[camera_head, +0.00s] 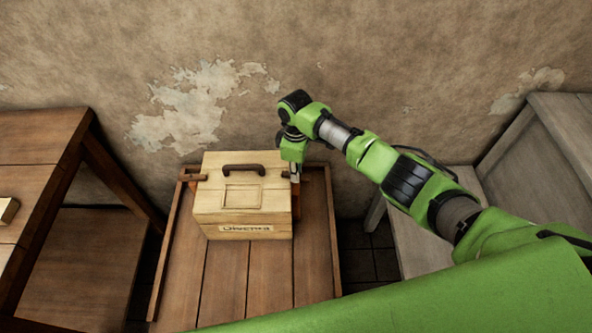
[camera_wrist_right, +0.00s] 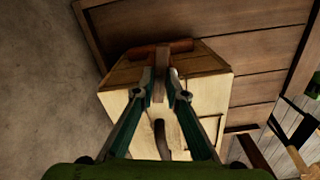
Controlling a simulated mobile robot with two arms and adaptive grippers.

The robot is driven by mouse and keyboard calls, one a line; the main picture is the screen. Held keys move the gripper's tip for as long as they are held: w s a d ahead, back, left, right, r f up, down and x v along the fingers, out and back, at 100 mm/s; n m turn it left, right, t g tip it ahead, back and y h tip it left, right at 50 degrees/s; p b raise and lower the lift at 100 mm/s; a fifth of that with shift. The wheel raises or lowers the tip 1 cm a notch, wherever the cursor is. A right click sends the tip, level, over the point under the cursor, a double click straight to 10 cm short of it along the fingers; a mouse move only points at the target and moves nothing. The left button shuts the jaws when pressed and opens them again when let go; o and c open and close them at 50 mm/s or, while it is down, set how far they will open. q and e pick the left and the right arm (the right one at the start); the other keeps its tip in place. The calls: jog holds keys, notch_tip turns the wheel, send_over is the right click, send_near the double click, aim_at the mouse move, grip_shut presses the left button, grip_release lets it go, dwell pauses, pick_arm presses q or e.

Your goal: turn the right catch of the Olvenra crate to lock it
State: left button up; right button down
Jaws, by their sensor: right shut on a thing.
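The Olvenra crate (camera_head: 243,203) is pale wood with a closed lid, a dark carrying handle (camera_head: 243,169) and a name label (camera_head: 246,229) on its front. Its left catch (camera_head: 191,177) is a dark bar at the left edge. My right gripper (camera_head: 295,175) points down at the crate's right edge and hides most of the right catch there. In the right wrist view the gripper (camera_wrist_right: 160,88) is shut on the right catch, whose reddish-brown bar (camera_wrist_right: 140,51) shows just beyond the fingertips. My left gripper is in neither view.
The crate stands on a plank table (camera_head: 230,283) with raised side rims, near a peeling wall (camera_head: 300,50). A brown wooden table (camera_head: 40,150) stands at the left, with a small pale block (camera_head: 8,211). Grey wooden furniture (camera_head: 545,150) stands at the right.

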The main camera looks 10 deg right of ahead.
jog(key=shift+w+a+r+n, duration=0.1)
jog(key=shift+n, duration=1.5)
jog(key=c, duration=2)
grip_release()
jog(key=shift+c, duration=0.2)
notch_tip(320, 180, up, 12)
